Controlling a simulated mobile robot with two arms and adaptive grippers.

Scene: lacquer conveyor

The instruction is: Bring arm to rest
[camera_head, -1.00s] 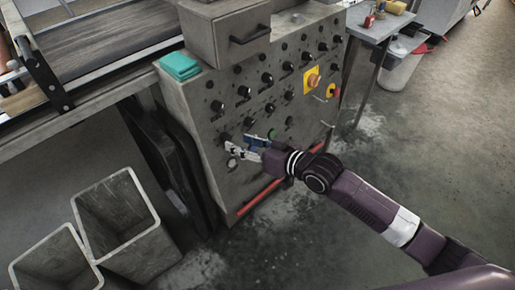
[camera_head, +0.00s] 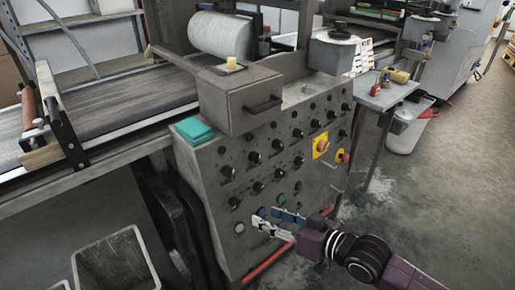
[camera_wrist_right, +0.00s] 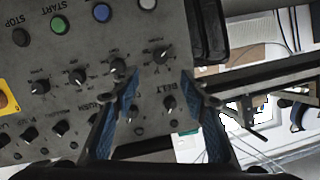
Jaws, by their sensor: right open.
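My right gripper (camera_head: 270,222) is in front of the lower part of the grey control panel (camera_head: 232,160) in the head view. Its arm comes in from the lower right. In the right wrist view the two blue-padded fingers (camera_wrist_right: 158,90) stand apart with nothing between them. Behind them is the panel face with black knobs, and a knob by the label BELT (camera_wrist_right: 169,102) shows between the fingers. I cannot tell whether a fingertip touches the panel. My left gripper is not in view.
A small table (camera_head: 385,97) and a white bucket (camera_head: 402,135) stand at the right. The floor at right is clear.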

